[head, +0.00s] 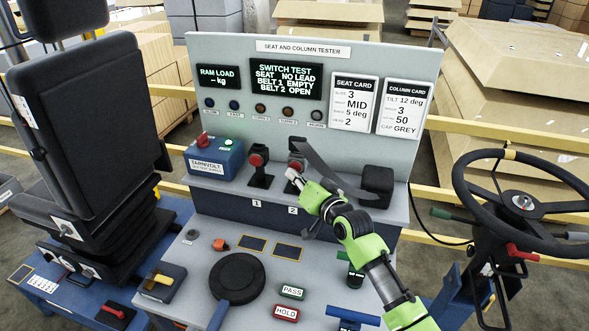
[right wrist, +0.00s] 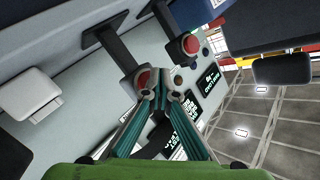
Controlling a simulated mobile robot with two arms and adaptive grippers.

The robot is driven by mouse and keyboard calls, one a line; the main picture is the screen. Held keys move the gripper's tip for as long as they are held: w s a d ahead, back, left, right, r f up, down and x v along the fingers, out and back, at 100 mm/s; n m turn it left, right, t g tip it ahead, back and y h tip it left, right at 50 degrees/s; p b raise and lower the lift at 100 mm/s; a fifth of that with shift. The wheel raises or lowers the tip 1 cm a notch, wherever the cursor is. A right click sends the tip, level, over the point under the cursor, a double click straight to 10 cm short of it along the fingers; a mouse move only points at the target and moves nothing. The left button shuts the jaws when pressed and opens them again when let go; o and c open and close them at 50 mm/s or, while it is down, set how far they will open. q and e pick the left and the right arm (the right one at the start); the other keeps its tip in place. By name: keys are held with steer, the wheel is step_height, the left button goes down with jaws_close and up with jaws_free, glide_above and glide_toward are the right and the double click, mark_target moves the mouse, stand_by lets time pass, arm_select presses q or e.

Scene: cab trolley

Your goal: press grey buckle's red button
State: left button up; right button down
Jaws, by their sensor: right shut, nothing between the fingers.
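Two buckles with red buttons stand on the tester's ledge. One (head: 258,160) is above label 1; the other (head: 297,161) is above label 2. Both bodies look dark, so I cannot tell by colour which is grey. My right gripper (head: 293,178) is shut and empty, its tips just in front of the buckle above label 2 and partly covering it. In the right wrist view the shut fingertips (right wrist: 161,97) are close beside a red button (right wrist: 143,80); contact is unclear. A second red button (right wrist: 190,44) shows farther off. My left gripper is out of view.
A dark strap (head: 325,172) runs from the buckle above label 2 to a black block (head: 377,186). A blue box with a red knob (head: 216,158) stands left. The display panel (head: 287,81) rises behind; a steering wheel (head: 522,201) is at right.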

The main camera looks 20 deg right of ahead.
steer(key=shift+w+d, duration=0.3)
steer(key=shift+w, duration=0.15)
stand_by(0.5)
stand_by(0.3)
steer(key=shift+s+a+p, duration=0.5)
steer(key=shift+s+p, duration=0.05)
steer(key=shift+s, duration=0.25)
steer(key=s+a+p, duration=0.1)
steer(key=s+p, duration=0.1)
steer(key=s+a+p, duration=0.1)
steer(key=s+a, duration=0.1)
steer(key=shift+p, duration=0.35)
